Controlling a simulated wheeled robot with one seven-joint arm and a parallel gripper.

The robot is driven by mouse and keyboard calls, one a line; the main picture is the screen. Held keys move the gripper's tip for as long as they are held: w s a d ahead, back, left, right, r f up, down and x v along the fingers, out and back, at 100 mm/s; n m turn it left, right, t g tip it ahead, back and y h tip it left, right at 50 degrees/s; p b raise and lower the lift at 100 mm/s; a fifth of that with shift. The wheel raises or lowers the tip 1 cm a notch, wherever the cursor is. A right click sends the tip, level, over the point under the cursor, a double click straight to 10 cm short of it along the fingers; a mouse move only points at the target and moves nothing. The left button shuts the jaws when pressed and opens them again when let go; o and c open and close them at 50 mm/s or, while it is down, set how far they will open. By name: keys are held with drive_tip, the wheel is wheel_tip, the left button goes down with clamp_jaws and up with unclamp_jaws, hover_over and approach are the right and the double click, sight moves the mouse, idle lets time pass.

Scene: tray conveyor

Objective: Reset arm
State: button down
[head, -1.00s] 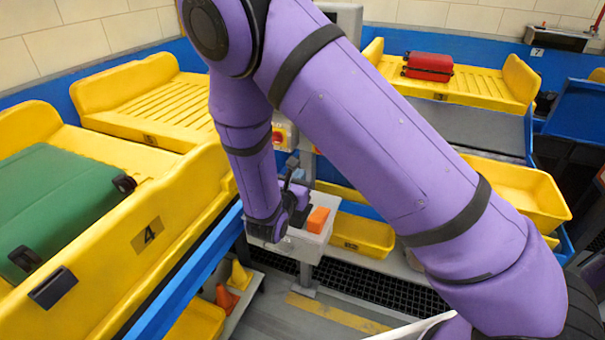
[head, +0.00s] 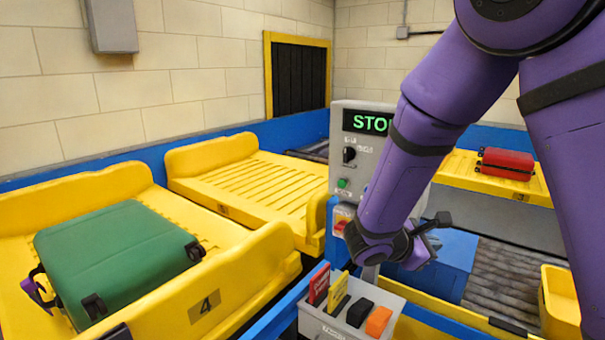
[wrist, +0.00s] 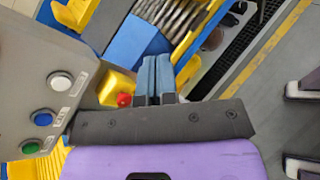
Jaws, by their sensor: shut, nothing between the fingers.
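My purple arm comes down from the upper right in the head view. My gripper (head: 432,240) is at its lower end, in front of the grey control box (head: 350,165) and above a small grey bin (head: 345,318). In the wrist view the gripper's two blue-grey fingers (wrist: 156,78) lie side by side, shut and empty. The control box also shows in the wrist view (wrist: 30,65), with white, blue and green buttons. A red button on a yellow housing (wrist: 122,99) is just left of the fingers in that view. The box's screen (head: 367,122) reads "STO", the rest hidden by my arm.
A green suitcase (head: 115,255) lies in the yellow tray marked 4 (head: 215,310). An empty slatted yellow tray (head: 250,185) is behind it. A red suitcase (head: 505,160) lies in the tray at right (head: 460,178). A blue box (head: 450,265) stands behind the gripper.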

drive_tip(key=s+d+r+m+g+y, duration=0.55)
drive_tip(key=s+r+m, duration=0.4)
drive_tip(key=s, duration=0.25)
drive_tip(key=s+a+r+m+t+y, duration=0.2)
drive_tip(key=s+r+m+t+y, duration=0.3)
drive_tip(key=s, duration=0.7)
wheel_tip(320, 180, up, 3)
drive_tip(key=m+y, duration=0.2)
drive_tip(key=m, duration=0.1)
drive_tip(key=shift+s+a+y, duration=0.25)
drive_tip(key=shift+y, duration=0.1)
drive_tip(key=shift+f, duration=0.1)
